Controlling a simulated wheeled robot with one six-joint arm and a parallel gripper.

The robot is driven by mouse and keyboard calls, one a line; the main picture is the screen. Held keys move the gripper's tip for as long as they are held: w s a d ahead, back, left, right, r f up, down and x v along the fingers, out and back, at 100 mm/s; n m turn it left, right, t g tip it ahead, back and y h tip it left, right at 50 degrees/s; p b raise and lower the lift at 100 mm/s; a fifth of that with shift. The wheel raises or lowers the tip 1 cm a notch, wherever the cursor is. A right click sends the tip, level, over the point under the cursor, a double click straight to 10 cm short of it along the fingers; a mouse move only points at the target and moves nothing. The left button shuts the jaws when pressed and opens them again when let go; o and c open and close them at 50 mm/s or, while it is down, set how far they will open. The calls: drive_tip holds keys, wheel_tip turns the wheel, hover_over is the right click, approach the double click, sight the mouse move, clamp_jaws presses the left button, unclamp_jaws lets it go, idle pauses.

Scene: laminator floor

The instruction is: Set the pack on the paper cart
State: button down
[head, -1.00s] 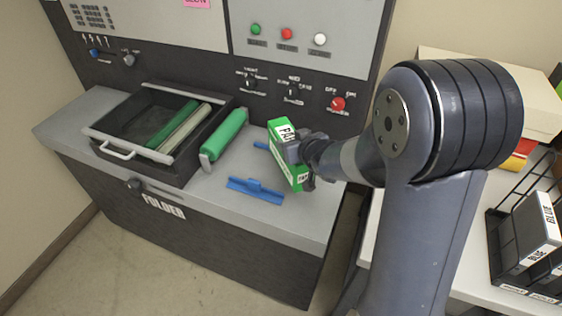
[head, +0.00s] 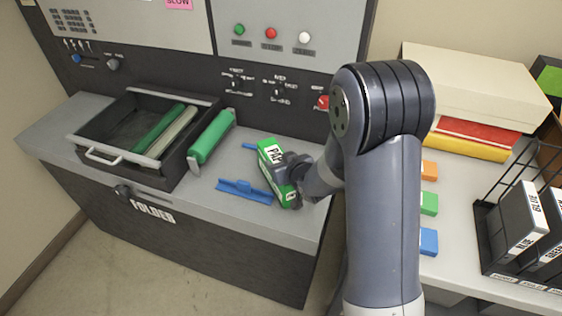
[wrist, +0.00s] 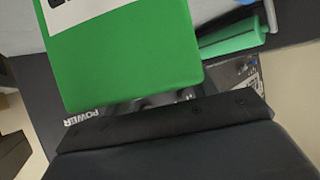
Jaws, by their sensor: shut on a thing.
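A green pack (head: 277,173) with a white label is at the right end of the grey folder top in the head view. My gripper (head: 288,176) is shut on it. In the wrist view the pack (wrist: 120,55) fills the upper left, close to the camera. Whether the pack touches the top or hangs just above it I cannot tell. I see no cart that I can name as the paper cart.
An open black drawer (head: 102,160) with rollers and a green roller (head: 212,137) lie left of the pack. A blue holder (head: 245,191) lies just beside it. On the right, a white table (head: 452,258) bears coloured blocks, boxes and a black rack (head: 487,240) of binders.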

drive_tip(key=c, duration=0.5)
unclamp_jaws()
drive_tip(key=shift+f, duration=0.1)
